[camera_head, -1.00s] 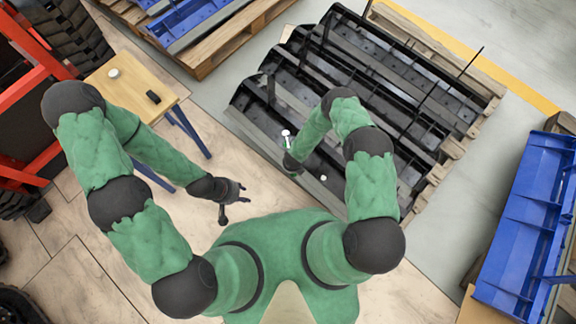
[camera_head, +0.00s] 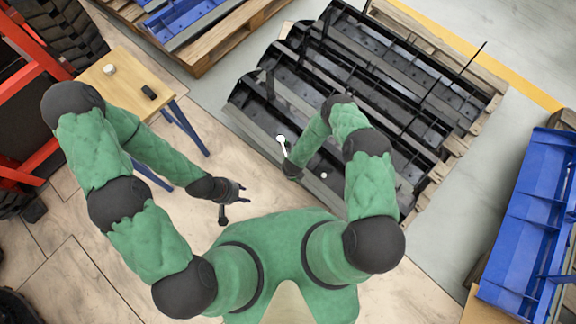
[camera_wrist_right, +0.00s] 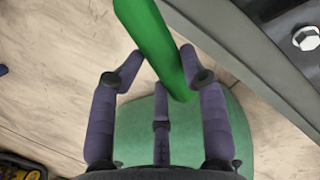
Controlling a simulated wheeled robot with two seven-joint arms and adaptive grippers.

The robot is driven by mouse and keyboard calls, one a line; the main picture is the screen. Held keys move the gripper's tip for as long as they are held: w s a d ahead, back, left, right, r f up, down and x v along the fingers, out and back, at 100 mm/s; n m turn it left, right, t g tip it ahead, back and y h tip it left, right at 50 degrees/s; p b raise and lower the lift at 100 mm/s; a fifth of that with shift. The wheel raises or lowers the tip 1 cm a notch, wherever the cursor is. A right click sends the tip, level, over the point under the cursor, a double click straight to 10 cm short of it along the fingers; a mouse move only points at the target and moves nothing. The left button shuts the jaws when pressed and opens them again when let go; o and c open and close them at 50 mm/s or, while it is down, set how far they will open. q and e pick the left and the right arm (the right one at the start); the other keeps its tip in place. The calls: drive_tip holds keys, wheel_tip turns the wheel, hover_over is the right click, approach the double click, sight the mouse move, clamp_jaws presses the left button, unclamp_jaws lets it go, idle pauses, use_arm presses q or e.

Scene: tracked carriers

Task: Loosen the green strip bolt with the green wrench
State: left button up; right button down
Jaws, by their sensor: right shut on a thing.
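The wrench (camera_wrist_right: 160,42) shows a bright green handle in the right wrist view, and my right gripper (camera_wrist_right: 161,56) is shut on it. In the head view the wrench's pale head (camera_head: 281,139) sticks up beyond my right gripper (camera_head: 291,171), beside the black carrier's near edge. My left gripper (camera_head: 233,199) is open and empty over the floor.
Black carriers (camera_head: 385,75) lie on a wooden pallet ahead. A wooden table (camera_head: 128,82) with two small items stands at left, near red racks and tyres. Blue carriers (camera_head: 528,215) are at right. Floor between the table and the black carriers is clear.

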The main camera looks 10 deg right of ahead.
drive_tip(key=shift+w+f, duration=0.15)
drive_tip(key=shift+f, duration=0.25)
drive_tip(key=w+a+f+m+t+h, duration=0.1)
drive_tip(key=w+a+m, duration=0.2)
drive_tip(key=a+m, duration=0.2)
drive_tip(key=w+a+f+m+t+h, duration=0.1)
drive_tip(key=w+a+m, duration=0.3)
drive_tip(key=a+m, duration=0.2)
drive_tip(key=shift+a+f+t, duration=0.15)
drive_tip(key=shift+a+t, duration=0.15)
drive_tip(key=shift+a, duration=0.95)
drive_tip(key=shift+w+d+f, duration=0.1)
drive_tip(key=shift+d+f, duration=0.2)
drive_tip(key=shift+f, duration=0.45)
idle(1.2)
drive_tip(key=shift+d+f, duration=0.1)
drive_tip(key=shift+f, duration=0.15)
drive_tip(key=shift+w+d+f, duration=0.1)
drive_tip(key=shift+f, duration=0.35)
idle(0.9)
idle(0.5)
